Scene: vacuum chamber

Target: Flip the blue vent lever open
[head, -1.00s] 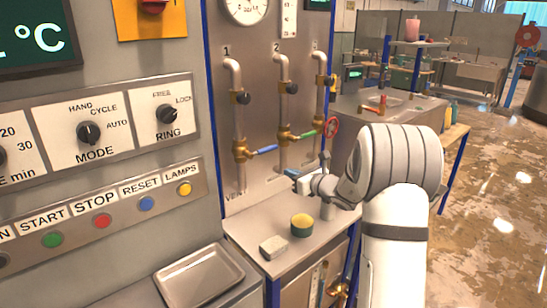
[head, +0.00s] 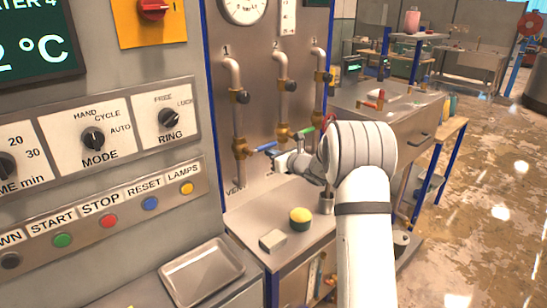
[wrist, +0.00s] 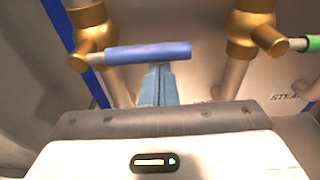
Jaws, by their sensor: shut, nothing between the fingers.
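The blue vent lever (head: 265,147) sticks out sideways to the right from the brass valve (head: 241,149) on pipe 1, above the "VENT" lettering. In the wrist view the lever's blue grip (wrist: 150,53) lies almost level across the picture. My gripper (head: 275,156) is at the lever's free end, just below it. In the wrist view my gripper's fingers (wrist: 158,72) are shut and empty, with their tips at the underside of the grip near its right half. I cannot tell whether they touch it.
A green lever (head: 305,130) on the neighbouring valve is close to the right, and it shows in the wrist view (wrist: 308,43).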

